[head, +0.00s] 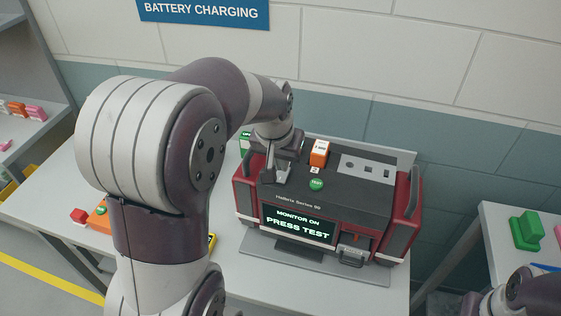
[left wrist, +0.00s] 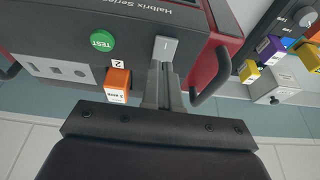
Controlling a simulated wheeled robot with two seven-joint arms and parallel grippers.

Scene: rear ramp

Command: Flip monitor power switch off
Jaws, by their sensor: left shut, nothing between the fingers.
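The monitor (head: 300,205) is a dark box with red sides and handles on a bench. Its screen (head: 302,226) reads "MONITOR ON PRESS TEST". A green TEST button (head: 316,184) is on its top and also shows in the left wrist view (left wrist: 102,40). My left gripper (head: 276,180) is shut and empty over the top's left part. In the left wrist view its fingertips (left wrist: 164,66) are at a light grey rocker-like piece (left wrist: 166,46), apparently the power switch. I cannot tell whether they touch it. My right gripper is out of view; only part of that arm shows.
An orange block (head: 319,153) stands in the monitor's top, beside a grey panel (head: 368,168). Red and orange items lie on the bench's left. A second table (head: 500,225) at right holds a green block (head: 526,231). A wall is close behind.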

